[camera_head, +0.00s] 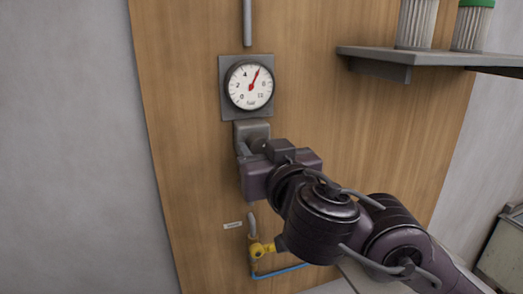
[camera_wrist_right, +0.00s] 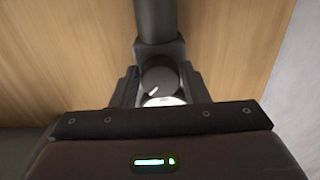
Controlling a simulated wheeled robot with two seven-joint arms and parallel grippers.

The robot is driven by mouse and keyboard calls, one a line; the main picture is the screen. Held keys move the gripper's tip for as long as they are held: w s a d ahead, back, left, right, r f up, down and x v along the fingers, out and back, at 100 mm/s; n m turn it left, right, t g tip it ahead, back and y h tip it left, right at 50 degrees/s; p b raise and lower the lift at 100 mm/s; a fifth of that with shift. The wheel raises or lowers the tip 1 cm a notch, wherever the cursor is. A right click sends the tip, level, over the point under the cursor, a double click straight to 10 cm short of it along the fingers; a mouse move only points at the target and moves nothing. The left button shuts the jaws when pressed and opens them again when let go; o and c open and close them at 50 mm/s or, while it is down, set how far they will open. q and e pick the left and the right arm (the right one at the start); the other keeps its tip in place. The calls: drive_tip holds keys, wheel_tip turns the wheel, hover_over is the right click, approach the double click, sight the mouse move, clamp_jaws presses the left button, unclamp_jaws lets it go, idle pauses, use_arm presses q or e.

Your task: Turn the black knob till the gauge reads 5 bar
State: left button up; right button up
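The round white gauge (camera_head: 249,86) sits on a grey plate on the wooden panel. Its red needle points up and to the right, past the 4, at about 6. Below it is a grey regulator body (camera_head: 252,130), with the black knob mostly hidden behind my right gripper (camera_head: 256,158) in the head view. In the right wrist view the black knob (camera_wrist_right: 157,78) shows a white mark and lies between the two fingers of my right gripper (camera_wrist_right: 158,88). The fingers flank it with no clear gap and look shut on it. My left gripper is out of view.
A yellow valve (camera_head: 262,250) with a blue hose (camera_head: 282,270) is low on the panel, below my right arm. A grey shelf (camera_head: 376,66) with ribbed white containers (camera_head: 416,24) juts out at the upper right. The panel's left side is clear.

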drive_tip(key=c, duration=0.5)
drive_tip(key=shift+n, duration=0.3)
drive_tip(key=shift+f+n+b, duration=0.1)
drive_tip(key=shift+n+b, duration=0.25)
drive_tip(key=shift+n, duration=2.25)
drive_tip(key=o, duration=1)
drive_tip(key=shift+c, duration=0.2)
